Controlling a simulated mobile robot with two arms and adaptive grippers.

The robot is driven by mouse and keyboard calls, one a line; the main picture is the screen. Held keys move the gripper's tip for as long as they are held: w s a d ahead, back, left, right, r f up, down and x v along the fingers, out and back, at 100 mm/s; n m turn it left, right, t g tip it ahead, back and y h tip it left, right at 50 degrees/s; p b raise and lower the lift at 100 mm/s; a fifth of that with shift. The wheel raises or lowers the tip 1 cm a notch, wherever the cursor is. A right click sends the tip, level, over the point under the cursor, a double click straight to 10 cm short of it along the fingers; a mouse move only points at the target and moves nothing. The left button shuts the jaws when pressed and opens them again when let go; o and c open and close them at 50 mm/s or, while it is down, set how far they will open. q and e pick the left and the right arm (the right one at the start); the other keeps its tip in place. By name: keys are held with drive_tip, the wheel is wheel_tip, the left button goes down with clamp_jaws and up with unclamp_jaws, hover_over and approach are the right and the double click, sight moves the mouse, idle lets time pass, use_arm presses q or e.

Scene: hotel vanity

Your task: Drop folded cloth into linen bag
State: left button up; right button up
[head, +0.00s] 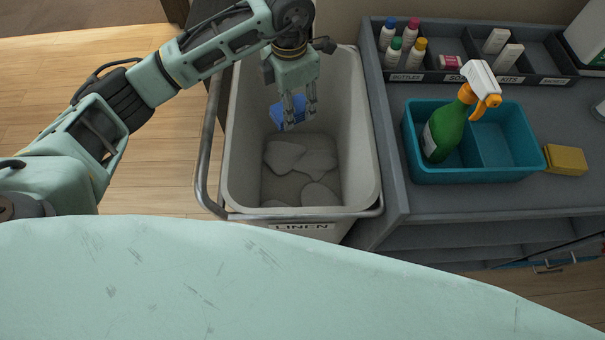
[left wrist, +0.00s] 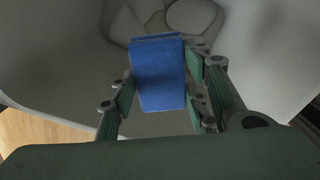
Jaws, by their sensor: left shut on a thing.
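The folded cloth is a small blue block (head: 278,114) held between the fingers of my left gripper (head: 299,112). Pale cloths (head: 301,159) lie at the bottom of the bag. My right gripper is not in view.
A metal rail (head: 208,165) runs around the bag. A grey cart to the right holds a teal caddy (head: 475,178) with a green spray bottle (head: 444,131), a yellow sponge (head: 566,160) and a dark tray (head: 470,77) of small bottles. Wooden floor is clear at left.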

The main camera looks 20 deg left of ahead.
use_arm(q)
drive_tip(key=o, duration=1.1)
wheel_tip(320, 180, up, 12)
idle(0.5)
